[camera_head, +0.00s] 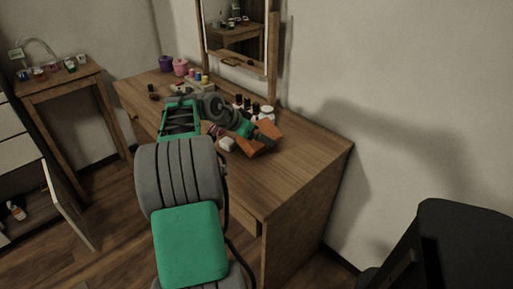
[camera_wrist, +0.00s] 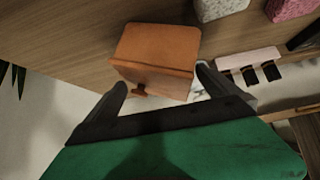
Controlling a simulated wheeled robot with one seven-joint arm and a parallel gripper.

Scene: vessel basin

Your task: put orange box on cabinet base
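The orange box (camera_head: 258,149) stands on the wooden dressing table, near its front right half, below the mirror. In the wrist view the orange box (camera_wrist: 157,45) shows a flat face and a small knob on its near side. My gripper (camera_head: 267,141) is down at the box, and its fingers partly hide it. In the wrist view my gripper (camera_wrist: 161,76) is open, one finger to each side of the box's near part; I cannot tell whether they touch it. A pale cabinet (camera_head: 22,151) stands at the far left with its door open; its low interior base (camera_head: 35,222) is partly visible.
Several dark-capped bottles (camera_head: 254,109) stand behind the box, and a white item (camera_head: 226,144) lies beside it. Pink and purple cups (camera_head: 180,66) are at the table's far end. A bottle (camera_head: 17,210) stands inside the cabinet. A black chair (camera_head: 463,240) is at right.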

